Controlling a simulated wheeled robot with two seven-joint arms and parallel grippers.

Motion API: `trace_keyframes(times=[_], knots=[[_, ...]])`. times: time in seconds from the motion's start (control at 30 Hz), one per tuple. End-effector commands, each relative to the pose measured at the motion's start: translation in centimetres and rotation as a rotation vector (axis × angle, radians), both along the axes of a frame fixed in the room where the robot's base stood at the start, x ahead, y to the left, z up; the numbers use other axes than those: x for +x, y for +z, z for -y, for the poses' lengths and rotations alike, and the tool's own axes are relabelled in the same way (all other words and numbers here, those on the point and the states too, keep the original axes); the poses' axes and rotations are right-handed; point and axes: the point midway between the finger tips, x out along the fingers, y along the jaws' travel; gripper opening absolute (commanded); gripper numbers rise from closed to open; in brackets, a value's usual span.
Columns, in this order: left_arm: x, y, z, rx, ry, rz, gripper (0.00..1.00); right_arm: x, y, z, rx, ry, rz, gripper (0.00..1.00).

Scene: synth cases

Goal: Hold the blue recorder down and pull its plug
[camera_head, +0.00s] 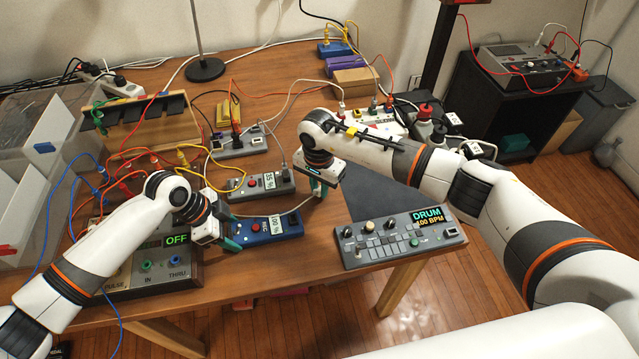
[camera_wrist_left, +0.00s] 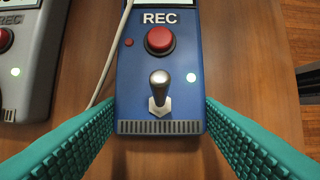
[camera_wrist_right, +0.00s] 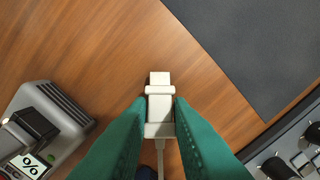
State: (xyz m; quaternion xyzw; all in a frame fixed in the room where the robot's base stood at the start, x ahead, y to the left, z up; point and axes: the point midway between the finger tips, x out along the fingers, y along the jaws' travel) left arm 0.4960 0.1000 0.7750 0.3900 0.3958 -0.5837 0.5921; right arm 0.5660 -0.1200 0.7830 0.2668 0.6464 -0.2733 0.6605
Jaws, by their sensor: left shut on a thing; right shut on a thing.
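The blue recorder (camera_head: 268,228) lies on the wooden table with a screen reading 100 %. In the left wrist view its face (camera_wrist_left: 134,72) shows REC, a red button (camera_wrist_left: 160,40) and a metal toggle switch (camera_wrist_left: 159,90). My left gripper (camera_head: 228,222) is shut across the recorder's body, one green finger on each side. My right gripper (camera_head: 318,189) is shut on a white plug (camera_wrist_right: 159,103). The plug's tip is bare and in no socket, above the table away from the recorder. Its cable runs back between the fingers.
A grey recorder (camera_head: 262,184) lies just behind the blue one. A drum machine (camera_head: 405,238) sits at the front right beside a dark mat (camera_head: 385,195). A green-grey box reading OFF (camera_head: 175,272) is under my left arm. Several cables cross the table behind.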

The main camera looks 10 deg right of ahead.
Motion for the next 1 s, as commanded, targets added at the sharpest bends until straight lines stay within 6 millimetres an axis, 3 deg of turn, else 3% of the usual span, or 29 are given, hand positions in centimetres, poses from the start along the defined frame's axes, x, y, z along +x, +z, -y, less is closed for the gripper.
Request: trace_keyframes(times=[0.07, 0.1, 0.23, 0.63, 1.0], knots=[[0.0, 0.0, 0.0, 0.000, 0.000, 0.000, 0.26, 0.0, 0.0, 0.0, 0.000, 0.000, 0.000, 0.00], [0.0, 0.0, 0.0, 0.000, 0.000, 0.000, 0.26, 0.0, 0.0, 0.0, 0.000, 0.000, 0.000, 0.22], [0.0, 0.0, 0.0, 0.000, 0.000, 0.000, 0.26, 0.0, 0.0, 0.0, 0.000, 0.000, 0.000, 0.43], [0.0, 0.0, 0.0, 0.000, 0.000, 0.000, 0.26, 0.1, 0.9, 0.0, 0.001, -0.001, 0.002, 0.44], [0.0, 0.0, 0.0, 0.000, 0.000, 0.000, 0.26, 0.0, 8.2, -0.1, 0.001, -0.001, 0.005, 0.44]])
